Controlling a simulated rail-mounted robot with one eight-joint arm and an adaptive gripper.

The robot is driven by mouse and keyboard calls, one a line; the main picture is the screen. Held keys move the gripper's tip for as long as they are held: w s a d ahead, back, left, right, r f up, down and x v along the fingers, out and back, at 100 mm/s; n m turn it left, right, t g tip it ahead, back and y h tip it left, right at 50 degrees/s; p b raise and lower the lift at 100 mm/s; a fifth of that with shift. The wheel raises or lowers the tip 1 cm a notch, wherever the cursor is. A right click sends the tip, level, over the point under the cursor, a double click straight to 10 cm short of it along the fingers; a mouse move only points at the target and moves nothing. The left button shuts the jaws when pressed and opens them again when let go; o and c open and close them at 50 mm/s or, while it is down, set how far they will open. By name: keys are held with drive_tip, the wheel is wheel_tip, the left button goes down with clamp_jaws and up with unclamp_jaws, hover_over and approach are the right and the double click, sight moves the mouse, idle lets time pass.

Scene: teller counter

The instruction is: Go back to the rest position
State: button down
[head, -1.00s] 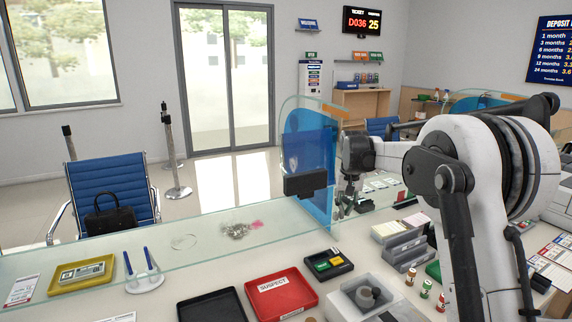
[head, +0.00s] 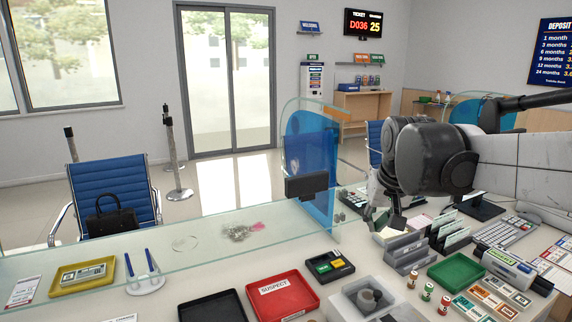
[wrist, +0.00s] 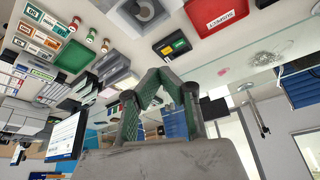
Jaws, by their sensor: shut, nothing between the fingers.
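My gripper (head: 383,219) hangs at the right of the head view, at the end of my arm, beside the blue-edged glass divider. It appears over the grey slip holders at the counter, with nothing held. In the wrist view my gripper (wrist: 152,76) shows its green-padded fingers meeting at the tips, shut and empty. The wrist picture is turned over, with the counter at the top and the room below.
The glass divider (head: 318,170) stands left of my gripper. Below are grey holders (head: 405,250), a green tray (head: 456,271), a red SUSPECT tray (head: 283,294) and small stamps (head: 428,292). A keyboard (head: 508,232) lies to the right.

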drive_tip(key=s+f+t, duration=0.1)
drive_tip(key=s+f, duration=0.3)
drive_tip(key=s, duration=0.6)
drive_tip(key=s+f+t, duration=0.1)
drive_tip(key=s+f, duration=0.3)
drive_tip(key=s, duration=0.7)
drive_tip(key=shift+s+t, duration=0.15)
drive_tip(key=shift+t, duration=0.15)
drive_tip(key=shift+f, duration=0.1)
wheel_tip(320, 180, down, 22)
drive_tip(key=b, duration=2.2)
drive_tip(key=shift+f, duration=0.1)
drive_tip(key=shift+r, duration=0.2)
